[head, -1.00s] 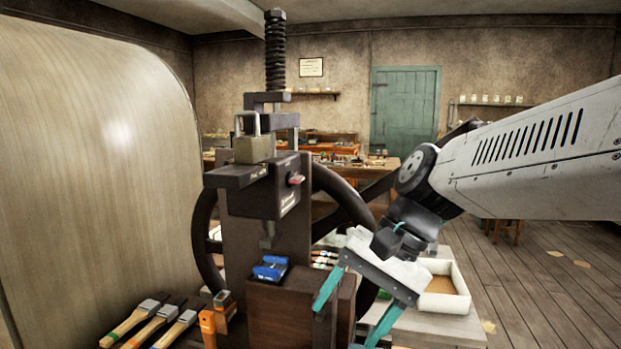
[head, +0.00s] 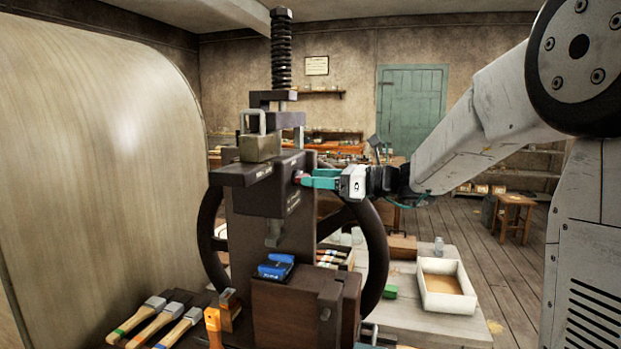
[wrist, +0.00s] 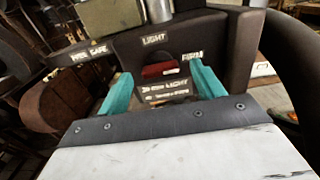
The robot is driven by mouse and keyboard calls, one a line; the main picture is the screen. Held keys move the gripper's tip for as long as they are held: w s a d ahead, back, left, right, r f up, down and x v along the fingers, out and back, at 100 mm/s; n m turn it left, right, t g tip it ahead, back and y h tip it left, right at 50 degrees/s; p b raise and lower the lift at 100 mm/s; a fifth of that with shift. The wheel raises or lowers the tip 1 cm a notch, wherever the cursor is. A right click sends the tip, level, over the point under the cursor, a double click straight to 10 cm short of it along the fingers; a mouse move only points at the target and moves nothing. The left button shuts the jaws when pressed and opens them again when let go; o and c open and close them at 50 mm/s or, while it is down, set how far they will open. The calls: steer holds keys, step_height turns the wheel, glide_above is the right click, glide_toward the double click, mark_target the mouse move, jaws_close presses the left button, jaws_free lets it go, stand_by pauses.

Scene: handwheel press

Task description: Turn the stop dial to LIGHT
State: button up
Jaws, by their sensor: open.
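The stop dial (wrist: 160,70) is a small red knob on the dark press head. In the wrist view it lies between my two teal fingers, with the word LIGHT above it and another label, apparently FIRM, at its upper right. The red bar lies roughly level across the picture; I cannot tell which label it points to. In the head view only a bit of the red dial (head: 299,178) shows at the fingertips. My gripper (head: 312,179) is open, its fingers at either side of the dial. I cannot tell whether they touch it.
The press's large dark handwheel (head: 376,250) stands just below and behind my gripper. A padlock-like block (head: 260,148) sits on the press's side arm. A blue block (head: 275,267) lies below the ram. A white tray (head: 447,290) stands on the table at right.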

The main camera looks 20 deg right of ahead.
steer(key=shift+x, duration=1.1)
steer(key=c, duration=1)
steer(key=shift+n, duration=0.4)
steer(key=n, duration=1.7)
steer(key=shift+s+a+f, duration=0.1)
steer(key=shift+s+f, duration=0.1)
steer(key=shift+f, duration=0.05)
